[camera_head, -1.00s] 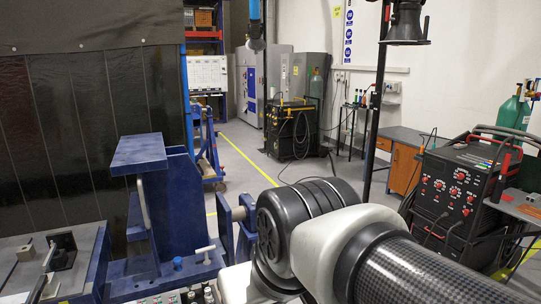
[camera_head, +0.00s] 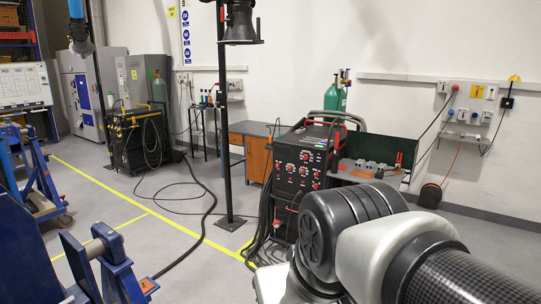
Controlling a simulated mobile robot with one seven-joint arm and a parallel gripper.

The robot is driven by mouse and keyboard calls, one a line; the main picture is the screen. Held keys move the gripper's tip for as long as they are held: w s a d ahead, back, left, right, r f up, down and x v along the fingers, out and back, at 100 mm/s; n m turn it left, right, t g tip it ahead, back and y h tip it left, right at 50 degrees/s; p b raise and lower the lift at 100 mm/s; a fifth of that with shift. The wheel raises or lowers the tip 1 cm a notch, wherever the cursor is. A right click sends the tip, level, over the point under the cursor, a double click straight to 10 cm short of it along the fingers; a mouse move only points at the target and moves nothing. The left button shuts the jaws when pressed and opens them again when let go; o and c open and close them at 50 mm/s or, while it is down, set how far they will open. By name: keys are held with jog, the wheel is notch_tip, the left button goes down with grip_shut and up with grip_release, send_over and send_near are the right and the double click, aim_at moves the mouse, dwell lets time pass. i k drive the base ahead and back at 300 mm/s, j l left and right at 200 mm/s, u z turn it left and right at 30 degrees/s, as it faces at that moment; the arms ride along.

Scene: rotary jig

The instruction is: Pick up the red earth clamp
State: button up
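I cannot surely pick out the red earth clamp. A small orange-red piece (camera_head: 148,286) shows low on the blue jig, near the end of a black cable, but it is too small to tell what it is. Small red upright items (camera_head: 398,159) show at the right end of the bench by the welding machine, also too small to name. My arm crosses the lower right of the view. My gripper is out of view.
The blue jig (camera_head: 100,248) stands at lower left. A red-knobbed welding machine (camera_head: 300,168) stands beside a bench with a dark green back panel (camera_head: 385,150). A black post (camera_head: 223,120) rises mid-floor. Black cables (camera_head: 205,212) lie across open grey floor with yellow lines.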

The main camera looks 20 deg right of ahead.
aim_at(399, 162)
jog(key=i+l+z, duration=0.1)
jog(key=l+z, duration=0.15)
jog(key=z, duration=0.15)
jog(key=i+l+z, duration=0.15)
jog(key=z, duration=0.25)
jog(key=i+l+z, duration=0.15)
jog(key=z, duration=0.25)
jog(key=i+l, duration=0.25)
jog(key=i, duration=0.15)
jog(key=i+l, duration=0.2)
jog(key=i, duration=0.25)
jog(key=i+l, duration=0.25)
jog(key=i, duration=0.15)
jog(key=i+l+u, duration=0.25)
jog(key=j+u, duration=0.1)
jog(key=u, duration=2.8)
jog(key=z, duration=3.1)
